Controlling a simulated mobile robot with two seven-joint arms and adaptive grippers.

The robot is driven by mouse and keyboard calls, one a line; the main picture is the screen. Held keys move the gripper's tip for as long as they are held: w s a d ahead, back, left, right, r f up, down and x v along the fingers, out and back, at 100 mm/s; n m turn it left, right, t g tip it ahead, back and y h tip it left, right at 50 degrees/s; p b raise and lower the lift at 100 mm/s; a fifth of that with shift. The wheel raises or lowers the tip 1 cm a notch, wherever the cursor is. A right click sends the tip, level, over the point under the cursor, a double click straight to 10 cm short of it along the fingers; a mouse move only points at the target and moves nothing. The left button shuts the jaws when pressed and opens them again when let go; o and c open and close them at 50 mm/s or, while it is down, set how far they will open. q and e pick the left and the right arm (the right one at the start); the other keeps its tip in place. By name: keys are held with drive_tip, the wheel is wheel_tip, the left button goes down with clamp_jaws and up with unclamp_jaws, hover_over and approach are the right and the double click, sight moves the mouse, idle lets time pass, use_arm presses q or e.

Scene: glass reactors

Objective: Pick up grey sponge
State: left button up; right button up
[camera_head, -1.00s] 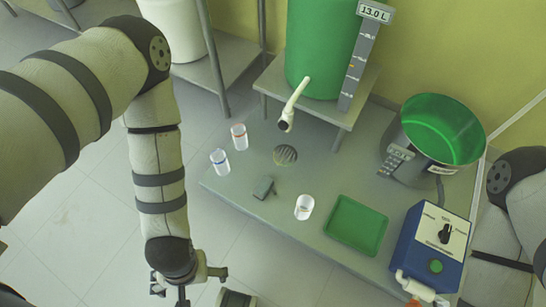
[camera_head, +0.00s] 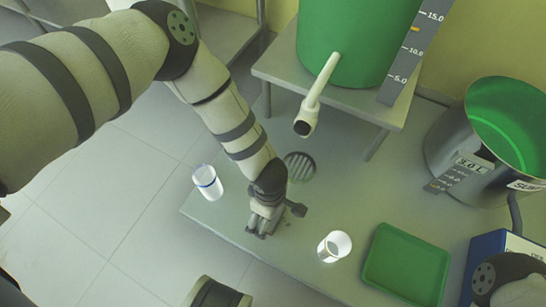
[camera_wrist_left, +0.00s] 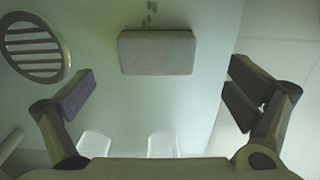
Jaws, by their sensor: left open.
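The grey sponge (camera_wrist_left: 157,52) lies flat on the table in the left wrist view, at the upper middle. It is a rounded grey block. Dark wet-looking spots lie just beyond it. My left gripper (camera_wrist_left: 160,95) is open, with its two fingers spread wide to the left and right. The sponge is beyond the fingertips, between their lines, and nothing is held. In the head view my left gripper (camera_head: 267,222) is low over the table's front left part and hides the sponge. My right gripper is not in view.
A round drain grate (camera_head: 299,167) is behind the gripper. A green tray (camera_head: 405,265) and steel pot (camera_head: 485,140) are farther right. A spout (camera_head: 312,105) hangs from the green tank (camera_head: 355,40).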

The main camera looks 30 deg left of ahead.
use_arm(q)
wheel_tip(320, 180, down, 6)
drive_tip(key=b, duration=0.3)
drive_tip(key=shift+w+d, duration=0.1)
drive_tip(key=shift+w, duration=0.05)
drive_tip(key=shift+r, duration=0.15)
drive_tip(key=c, duration=1.4)
drive_tip(key=shift+o, duration=0.2)
